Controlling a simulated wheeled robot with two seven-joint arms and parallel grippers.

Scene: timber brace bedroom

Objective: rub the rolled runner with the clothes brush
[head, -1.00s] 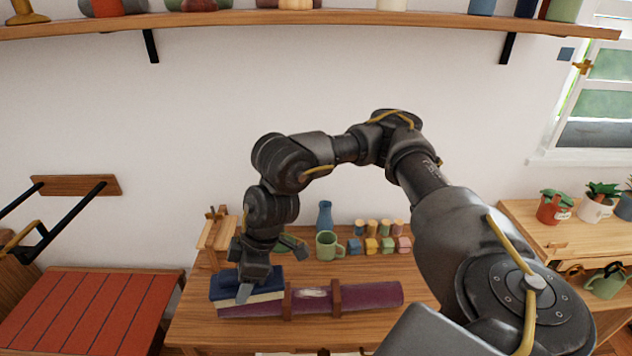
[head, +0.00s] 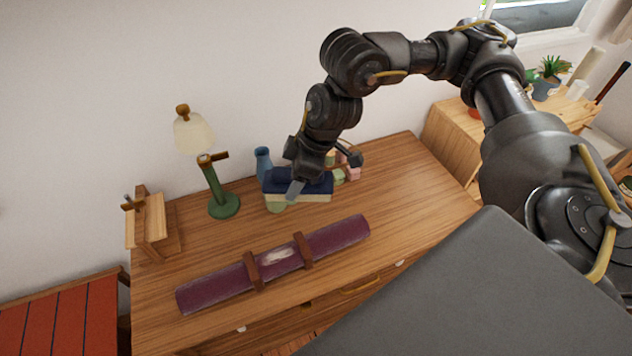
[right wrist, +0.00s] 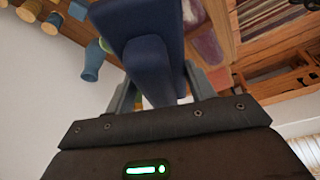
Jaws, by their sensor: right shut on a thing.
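The rolled runner (head: 330,240) is a long purple roll lying across the wooden dresser top, with two brown straps and a pale dusty patch (head: 277,256) between them. My right gripper (head: 297,188) is shut on the clothes brush (head: 318,188), which has a dark blue top and a pale cream lower side. The brush is behind the runner and apart from it in the head view. In the right wrist view the blue brush (right wrist: 150,60) fills the space between the two fingers. My left gripper is not in view.
A green lamp (head: 222,205) with a pale shade and a small wooden rack (head: 155,228) stand at the left. A blue vase (head: 263,160) and small coloured blocks (head: 352,172) are behind the brush. The dresser top right of the runner is clear.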

